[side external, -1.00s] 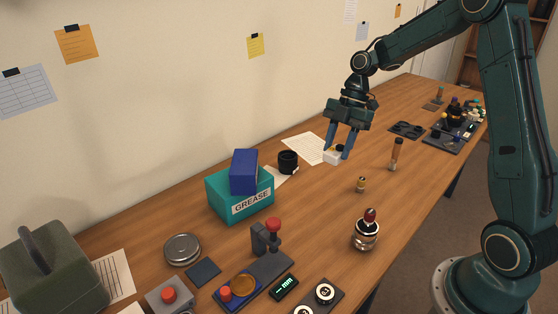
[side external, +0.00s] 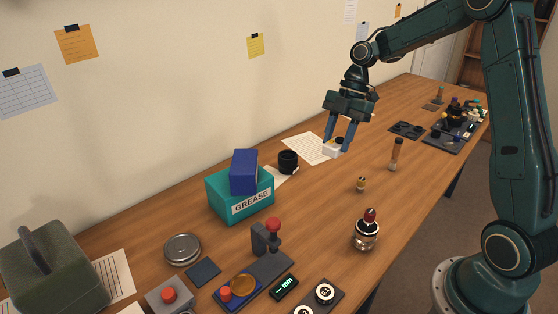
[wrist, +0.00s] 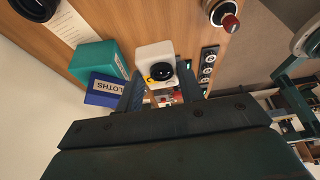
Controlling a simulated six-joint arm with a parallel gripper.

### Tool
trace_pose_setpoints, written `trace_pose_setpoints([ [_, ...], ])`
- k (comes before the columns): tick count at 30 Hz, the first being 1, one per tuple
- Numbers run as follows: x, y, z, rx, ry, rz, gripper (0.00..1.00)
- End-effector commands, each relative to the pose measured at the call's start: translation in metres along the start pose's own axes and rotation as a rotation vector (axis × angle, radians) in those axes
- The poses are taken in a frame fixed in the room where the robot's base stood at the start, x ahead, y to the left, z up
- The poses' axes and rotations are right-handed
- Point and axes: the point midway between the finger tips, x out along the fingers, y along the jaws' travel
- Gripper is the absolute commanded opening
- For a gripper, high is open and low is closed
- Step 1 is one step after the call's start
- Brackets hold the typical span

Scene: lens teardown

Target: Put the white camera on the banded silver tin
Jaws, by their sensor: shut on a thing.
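The small white camera (side external: 331,151) with a dark lens is between the fingertips of my gripper (side external: 338,148), near the paper sheet toward the back of the table. My gripper is shut on it. In the wrist view the white camera (wrist: 153,54) sits between the fingers, its black round lens and a yellow spot showing. It appears slightly above the table, but the gap is hard to judge. The round silver tin (side external: 182,248) lies flat on the table at the front left, far from my gripper, with nothing on its lid.
A teal grease box (side external: 228,204) with a blue box (side external: 244,170) on top and a black cylinder (side external: 288,161) stand between my gripper and the tin. A red-knobbed stand (side external: 262,240) is right of the tin. A red-topped jar (side external: 366,232) stands near the front edge.

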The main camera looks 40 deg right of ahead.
Motion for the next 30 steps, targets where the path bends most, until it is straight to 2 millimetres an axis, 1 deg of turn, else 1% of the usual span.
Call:
trace_pose_setpoints([
  [5, 0.003, 0.015, -0.012, -0.003, -0.006, -0.001, 0.14],
  [8, 0.007, 0.029, -0.025, -0.002, -0.011, -0.002, 0.14],
  [11, 0.012, 0.048, -0.043, -0.002, -0.017, -0.002, 0.14],
  [14, 0.019, 0.067, -0.066, 0.0, -0.024, -0.001, 0.14],
  [20, 0.035, 0.102, -0.121, 0.006, -0.031, 0.004, 0.14],
  [21, 0.039, 0.108, -0.133, 0.007, -0.031, 0.004, 0.14],
  [26, 0.055, 0.127, -0.184, 0.01, -0.03, 0.009, 0.14],
  [27, 0.059, 0.131, -0.197, 0.012, -0.029, 0.009, 0.14],
  [29, 0.066, 0.136, -0.217, 0.013, -0.028, 0.011, 0.14],
  [30, 0.071, 0.139, -0.232, 0.014, -0.026, 0.012, 0.14],
])
